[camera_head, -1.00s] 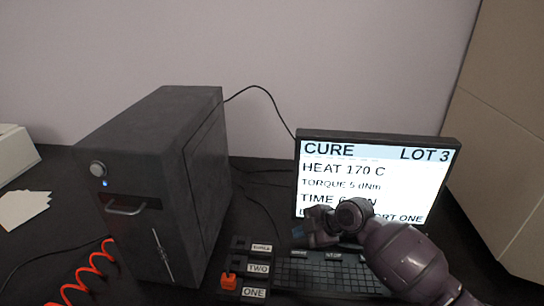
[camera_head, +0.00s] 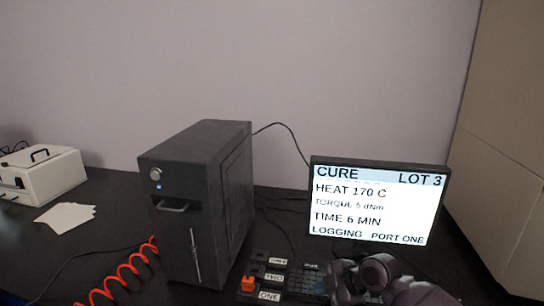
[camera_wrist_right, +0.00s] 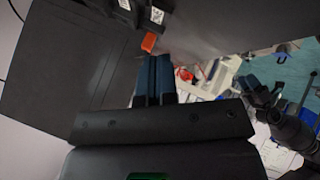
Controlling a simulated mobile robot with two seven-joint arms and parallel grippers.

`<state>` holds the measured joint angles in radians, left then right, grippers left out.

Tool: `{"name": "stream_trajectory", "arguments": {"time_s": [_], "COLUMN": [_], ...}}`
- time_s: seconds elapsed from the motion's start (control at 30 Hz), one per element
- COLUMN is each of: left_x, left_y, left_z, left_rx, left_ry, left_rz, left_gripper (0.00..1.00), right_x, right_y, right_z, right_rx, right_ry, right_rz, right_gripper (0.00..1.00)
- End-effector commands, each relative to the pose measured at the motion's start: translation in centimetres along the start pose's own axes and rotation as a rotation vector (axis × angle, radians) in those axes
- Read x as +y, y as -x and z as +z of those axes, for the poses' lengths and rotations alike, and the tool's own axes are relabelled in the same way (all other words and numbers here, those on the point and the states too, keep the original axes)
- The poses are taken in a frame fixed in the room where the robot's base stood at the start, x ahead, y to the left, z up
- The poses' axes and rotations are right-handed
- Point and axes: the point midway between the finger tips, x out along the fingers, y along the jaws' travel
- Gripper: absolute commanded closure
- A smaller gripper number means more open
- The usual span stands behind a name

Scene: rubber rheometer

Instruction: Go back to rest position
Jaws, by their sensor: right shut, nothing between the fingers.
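My right gripper (camera_head: 345,283) is at the lower right of the head view, over the right end of the keyboard and below the monitor. In the right wrist view my right gripper (camera_wrist_right: 155,78) has its two dark blue fingers closed together with nothing between them. An orange plug (camera_wrist_right: 149,42) shows just beyond the fingertips in that view, and no contact with it is clear. A dark arm with a gripper-like end, which looks like my left gripper (camera_wrist_right: 262,95), shows at the right of the wrist view. Its jaws are too unclear to read. The head view does not show it.
The monitor (camera_head: 375,207) reads CURE, LOT 3, LOGGING PORT ONE. A dark rheometer box (camera_head: 197,205) stands left of it. The orange plug (camera_head: 247,283) sits at the port labelled ONE. A red coiled cable (camera_head: 128,272), white cards (camera_head: 66,213) and a white case (camera_head: 45,178) are further left.

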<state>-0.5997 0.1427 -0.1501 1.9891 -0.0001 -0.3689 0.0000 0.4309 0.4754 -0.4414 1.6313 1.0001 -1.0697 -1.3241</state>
Motion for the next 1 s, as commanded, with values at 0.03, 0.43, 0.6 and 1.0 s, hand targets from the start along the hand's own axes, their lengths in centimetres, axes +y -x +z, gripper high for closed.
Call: {"name": "stream_trajectory", "arguments": {"time_s": [0.03, 0.43, 0.6, 1.0], "left_x": [0.0, 0.0, 0.0, 0.0], "left_y": [0.0, -0.2, -0.2, 0.3], "left_z": [0.1, -0.6, -0.5, 0.5], "left_rx": [-0.001, 0.012, 0.011, -0.01], "left_ry": [0.0, -0.001, -0.001, 0.002], "left_rz": [0.0, 0.001, 0.001, -0.002], "left_gripper": [0.57, 0.57, 0.57, 0.57], "right_x": [-1.7, -11.4, -16.8, -27.2], "right_y": [-0.2, 1.2, 3.8, 12.8], "right_z": [-0.1, -0.2, 0.0, 1.2], "right_rx": [-0.003, -0.121, -0.229, -0.534], "right_ry": [-0.036, -0.387, -0.641, -1.245], "right_rz": [-0.012, -0.02, 0.017, 0.218], "right_gripper": [1.0, 1.0, 1.0, 1.0]}}
